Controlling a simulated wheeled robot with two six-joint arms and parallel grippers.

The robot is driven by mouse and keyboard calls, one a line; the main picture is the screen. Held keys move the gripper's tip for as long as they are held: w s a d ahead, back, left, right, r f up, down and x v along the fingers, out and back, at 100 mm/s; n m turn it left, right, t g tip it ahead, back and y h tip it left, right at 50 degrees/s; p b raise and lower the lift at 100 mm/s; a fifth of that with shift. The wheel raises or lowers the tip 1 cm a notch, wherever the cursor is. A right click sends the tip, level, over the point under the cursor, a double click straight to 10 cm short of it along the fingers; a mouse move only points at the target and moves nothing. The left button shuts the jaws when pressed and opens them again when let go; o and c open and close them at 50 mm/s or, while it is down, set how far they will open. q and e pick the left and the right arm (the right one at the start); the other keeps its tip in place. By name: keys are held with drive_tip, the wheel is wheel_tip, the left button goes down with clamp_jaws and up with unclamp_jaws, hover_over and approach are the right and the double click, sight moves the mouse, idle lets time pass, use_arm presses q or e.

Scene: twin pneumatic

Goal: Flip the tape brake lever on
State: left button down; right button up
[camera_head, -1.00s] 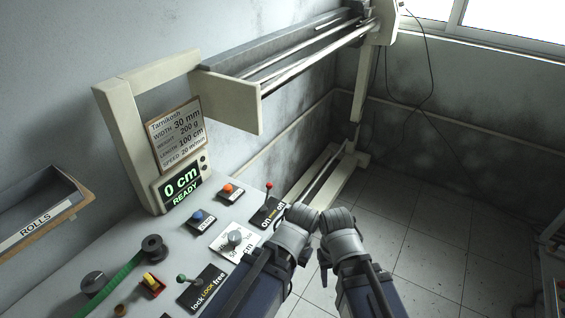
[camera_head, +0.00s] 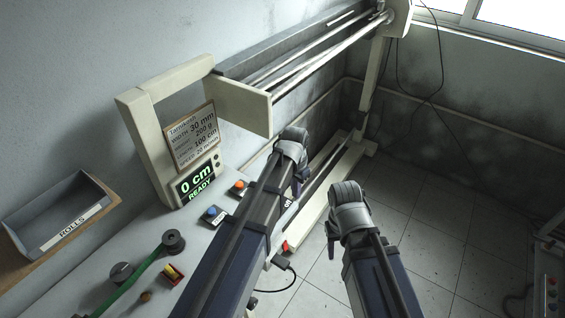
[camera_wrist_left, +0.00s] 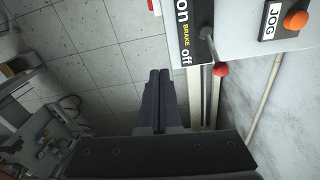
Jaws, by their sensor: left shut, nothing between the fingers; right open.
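The brake lever (camera_wrist_left: 211,50) is a thin metal stick with a red ball (camera_wrist_left: 220,70) on its end, in the left wrist view. It stands beside a black label (camera_wrist_left: 183,30) reading on, BRAKE, off, and its ball leans toward the off end. My left gripper (camera_wrist_left: 160,75) is shut and empty, to the left of the ball and apart from it in that view. In the head view my left gripper (camera_head: 299,186) is at the panel's right edge, and my left arm hides the lever. My right gripper (camera_head: 330,238) is open, over the floor to the right.
An orange JOG button (camera_wrist_left: 296,20) sits near the lever; it also shows in the head view (camera_head: 239,185), beside a blue button (camera_head: 212,211). A display (camera_head: 196,184) reads 0 cm READY. A ROLLS tray (camera_head: 75,232) is at left.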

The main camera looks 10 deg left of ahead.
use_arm(q)
drive_tip(key=w+a+r+m+h+p, duration=0.1)
drive_tip(key=w+a+r+p, duration=0.3)
drive_tip(key=w, duration=0.5)
wheel_tip(320, 180, up, 2)
drive_tip(key=shift+w+a+r+t, duration=0.1)
drive_tip(key=shift+w+a+t, duration=0.15)
drive_tip(key=shift+a+t, duration=0.2)
use_arm(e)
wheel_tip(320, 180, up, 6)
drive_tip(key=shift+f, duration=0.1)
use_arm(q)
wheel_tip(320, 180, down, 11)
drive_tip(key=w+d+b, duration=0.1)
drive_tip(key=b, duration=1)
drive_tip(key=s, duration=0.1)
drive_tip(key=s+a+r+p, duration=0.1)
drive_tip(key=s+a+r, duration=0.1)
drive_tip(key=shift+s+p, duration=0.2)
drive_tip(key=shift+p, duration=0.2)
use_arm(e)
wheel_tip(320, 180, down, 9)
use_arm(q)
drive_tip(key=shift+f, duration=0.1)
drive_tip(key=shift+s, duration=0.1)
drive_tip(key=shift+s+a+r+t, duration=0.15)
drive_tip(key=shift+s+r+t, duration=0.05)
drive_tip(key=shift+s+t, duration=0.05)
